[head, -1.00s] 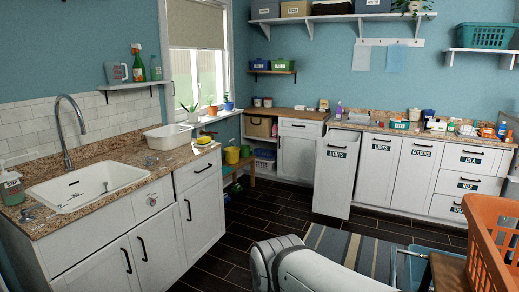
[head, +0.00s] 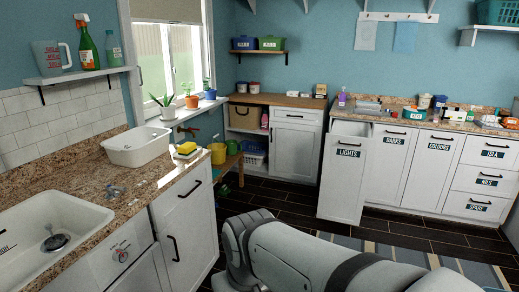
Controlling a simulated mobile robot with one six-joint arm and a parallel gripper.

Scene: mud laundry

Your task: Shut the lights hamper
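The lights hamper (head: 342,180) is a white pull-out front labelled "LIGHTS" with a dark bar handle, in the right middle of the head view. It stands pulled out from the cabinet row, with the top of its bin (head: 350,129) showing behind the front. The darks front (head: 391,165) beside it is flush with the row. My arm crosses the bottom of the view, in front of and below the hamper. My gripper is not in view, so I cannot see its state.
A granite counter with a sink (head: 45,236) runs along the left. A striped rug (head: 400,254) lies on the dark floor before the hamper. Dark floor is clear left of the hamper.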

